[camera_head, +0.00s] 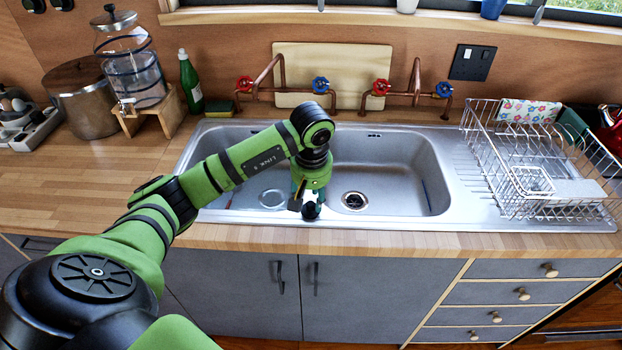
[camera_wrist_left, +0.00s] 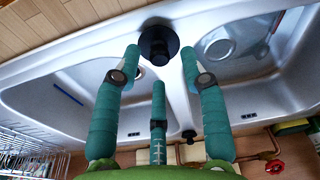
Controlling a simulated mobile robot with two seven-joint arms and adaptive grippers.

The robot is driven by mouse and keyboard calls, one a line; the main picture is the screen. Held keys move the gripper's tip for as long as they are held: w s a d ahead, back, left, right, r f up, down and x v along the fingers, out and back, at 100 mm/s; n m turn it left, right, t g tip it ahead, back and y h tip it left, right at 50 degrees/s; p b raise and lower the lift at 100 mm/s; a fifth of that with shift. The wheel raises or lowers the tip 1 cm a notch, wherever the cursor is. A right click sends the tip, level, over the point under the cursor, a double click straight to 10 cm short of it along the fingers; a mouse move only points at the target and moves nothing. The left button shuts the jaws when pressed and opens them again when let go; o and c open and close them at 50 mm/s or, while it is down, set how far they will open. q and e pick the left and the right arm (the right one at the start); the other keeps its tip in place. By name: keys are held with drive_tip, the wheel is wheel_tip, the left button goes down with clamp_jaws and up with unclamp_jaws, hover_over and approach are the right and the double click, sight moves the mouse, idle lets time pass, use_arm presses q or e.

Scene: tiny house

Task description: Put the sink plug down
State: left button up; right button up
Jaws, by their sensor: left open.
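A black plug-like piece (camera_head: 311,210) is at the front of the sink (camera_head: 470,190), at the divider between the two basins. In the left wrist view the black piece (camera_wrist_left: 158,45) appears to rest on the steel, between and just beyond the fingertips, with a gap to each finger. I take it for the sink plug. My left gripper (camera_head: 303,196) points down over the divider. Its teal fingers (camera_wrist_left: 159,62) are spread open in the left wrist view. The right basin's drain (camera_head: 354,201) is uncovered. My right gripper is out of view.
A wire dish rack (camera_head: 540,165) stands on the right. Copper taps (camera_head: 320,85) line the back. A green bottle (camera_head: 191,82) and drink dispenser (camera_head: 133,65) stand at the back left. The left counter (camera_head: 90,175) has free room.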

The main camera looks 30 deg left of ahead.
sight(311, 214)
use_arm(q)
wheel_tip(311, 214, up, 10)
drive_tip(key=s+b, duration=0.1)
drive_tip(key=b, duration=0.1)
drive_tip(key=shift+d, duration=0.4)
